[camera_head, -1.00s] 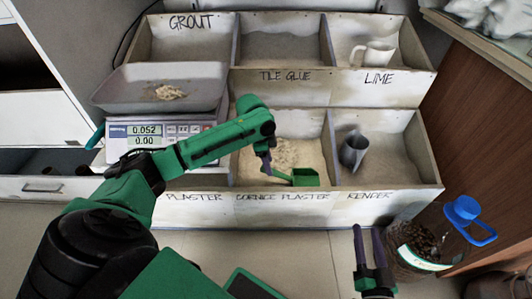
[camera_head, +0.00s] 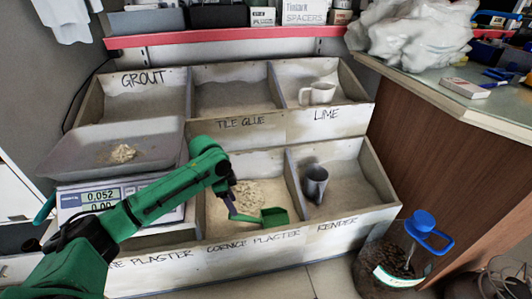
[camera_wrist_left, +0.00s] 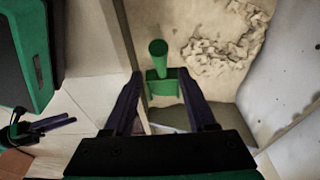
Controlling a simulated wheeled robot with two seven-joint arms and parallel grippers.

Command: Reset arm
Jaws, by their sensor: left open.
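My left gripper (camera_head: 232,207) is over the corner plaster bin (camera_head: 246,243) in the head view. Its two fingers stand apart with nothing between them. A green scoop (camera_head: 275,216) lies in that bin beside a heap of pale powder (camera_head: 250,194). In the left wrist view the scoop (camera_wrist_left: 163,85) shows beyond the open fingers (camera_wrist_left: 168,105), its round handle end towards the camera. My right gripper is outside the head view; dark fingers at the left of the left wrist view (camera_wrist_left: 48,126) look like its own, too small to judge.
A scale (camera_head: 100,197) reading 0.052 carries a grey tray (camera_head: 85,158) with a little powder. A white mug (camera_head: 318,94) is in the lime bin and a grey metal cup (camera_head: 314,183) in the render bin. A blue-capped jug (camera_head: 392,264) stands on the floor at right.

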